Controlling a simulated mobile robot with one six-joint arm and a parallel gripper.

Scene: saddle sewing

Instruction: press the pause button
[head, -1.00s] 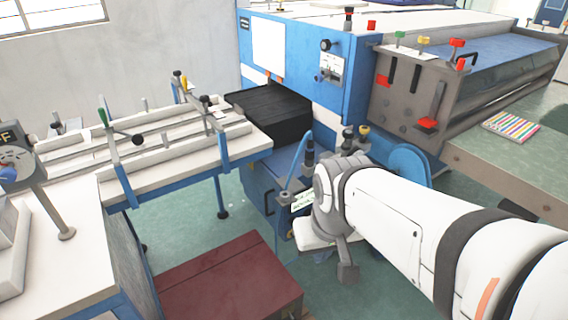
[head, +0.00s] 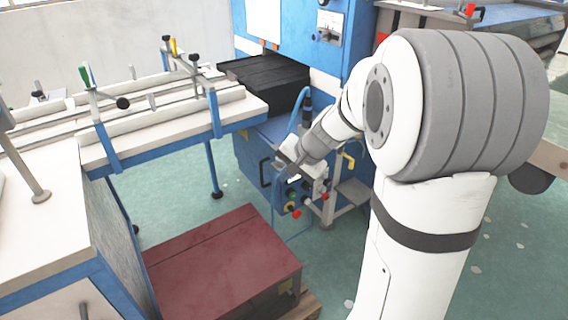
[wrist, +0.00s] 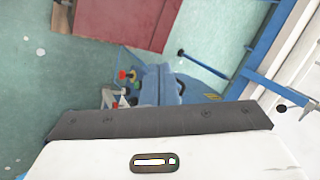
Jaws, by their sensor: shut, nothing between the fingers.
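A control panel with several small coloured buttons (head: 292,207) sits low on the front of the blue machine. Red, yellow and green parts show there. Red, green and yellow buttons also show in the wrist view (wrist: 130,78), small and partly covered. I cannot tell which one is the pause button, as no label is readable. My gripper (head: 294,168) is shut and empty, just above the panel in the head view. Its fingertips are too small and overlapped to make out, and I cannot tell whether it touches anything.
The blue machine (head: 350,75) stands behind, with a black feed tray (head: 265,80). A white-topped conveyor table (head: 150,128) on blue legs is at left. A dark red box (head: 222,262) lies on the floor in front of the panel.

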